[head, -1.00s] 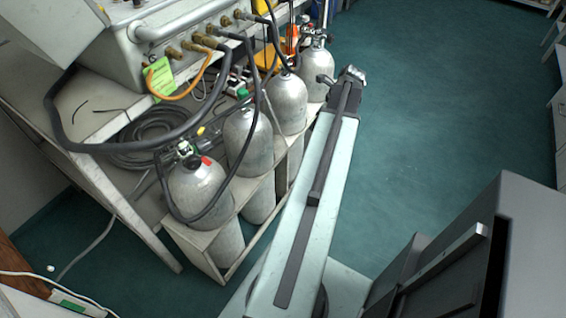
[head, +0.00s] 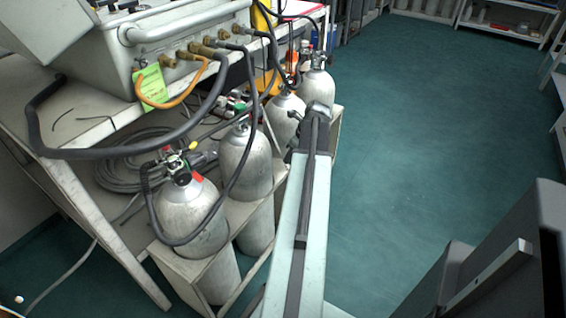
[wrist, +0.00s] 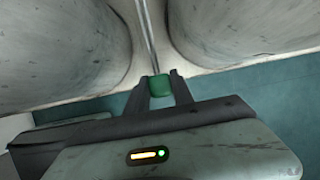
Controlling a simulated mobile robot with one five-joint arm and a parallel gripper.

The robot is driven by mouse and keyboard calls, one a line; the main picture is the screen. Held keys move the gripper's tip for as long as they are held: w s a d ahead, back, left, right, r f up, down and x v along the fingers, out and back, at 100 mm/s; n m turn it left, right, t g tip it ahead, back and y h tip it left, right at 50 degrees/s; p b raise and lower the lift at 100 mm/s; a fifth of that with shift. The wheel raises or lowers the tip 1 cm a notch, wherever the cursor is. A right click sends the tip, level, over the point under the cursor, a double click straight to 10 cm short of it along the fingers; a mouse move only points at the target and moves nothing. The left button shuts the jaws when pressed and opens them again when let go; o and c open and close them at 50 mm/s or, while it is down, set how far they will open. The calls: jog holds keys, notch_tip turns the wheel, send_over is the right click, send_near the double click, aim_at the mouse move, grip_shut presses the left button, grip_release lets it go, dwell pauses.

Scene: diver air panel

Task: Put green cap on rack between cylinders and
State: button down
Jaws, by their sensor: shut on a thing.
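In the wrist view my gripper (wrist: 160,80) is shut on the green cap (wrist: 160,87), a small green block between its two fingertips. A large grey cylinder (wrist: 60,45) is on the left and another (wrist: 245,28) on the right. The cap is at the near side of the gap between them, close to the pale rack edge (wrist: 215,69); I cannot tell whether it touches. In the head view several grey cylinders (head: 245,165) stand in the pale rack (head: 192,278). My arm reaches along the rack's right side, and the fingertips and cap cannot be made out there.
A grey air panel (head: 95,75) with hoses sits on a bench at the left. A black hose (head: 222,190) loops over the front cylinders. A thin metal rod (wrist: 148,35) shows between the cylinders. The green floor (head: 420,120) is clear on the right.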

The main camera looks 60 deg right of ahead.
aim_at(279, 166)
jog(key=w, duration=0.3)
jog(key=shift+w+a+f, duration=0.2)
jog(key=shift+a, duration=0.2)
notch_tip(279, 166, down, 4)
jog(key=b, duration=0.4)
jog(key=shift+r, duration=0.25)
jog(key=shift+f, duration=0.1)
jog(key=c, duration=1.1)
grip_release()
